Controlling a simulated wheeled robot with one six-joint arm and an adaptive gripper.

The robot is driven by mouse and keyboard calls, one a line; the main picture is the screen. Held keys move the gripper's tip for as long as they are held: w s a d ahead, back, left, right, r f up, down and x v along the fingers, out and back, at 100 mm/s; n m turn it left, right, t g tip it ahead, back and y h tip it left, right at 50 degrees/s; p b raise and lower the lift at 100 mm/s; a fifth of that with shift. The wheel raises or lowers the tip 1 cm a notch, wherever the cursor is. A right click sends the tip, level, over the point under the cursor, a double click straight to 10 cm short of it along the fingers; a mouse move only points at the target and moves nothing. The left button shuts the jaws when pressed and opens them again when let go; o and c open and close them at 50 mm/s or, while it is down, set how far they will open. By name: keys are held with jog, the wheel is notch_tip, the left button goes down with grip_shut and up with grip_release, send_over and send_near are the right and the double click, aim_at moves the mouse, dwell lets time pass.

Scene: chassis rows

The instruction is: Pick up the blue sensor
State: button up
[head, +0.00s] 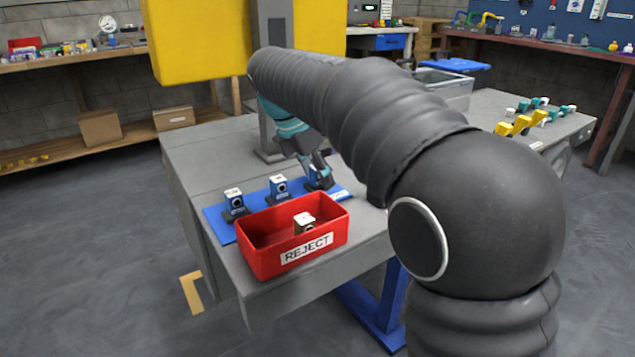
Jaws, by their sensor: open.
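Another sensor (304,223), with a white top and a duller body, sits inside the red bin marked REJECT (287,262).
The red bin stands directly in front of the sensor row. A grey column (272,80) with a yellow panel (200,40) rises behind my gripper. Yellow and teal parts (520,122) lie on the grey surface at right. The table's left part is clear.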

grip_shut()
jog(key=shift+r, duration=0.1)
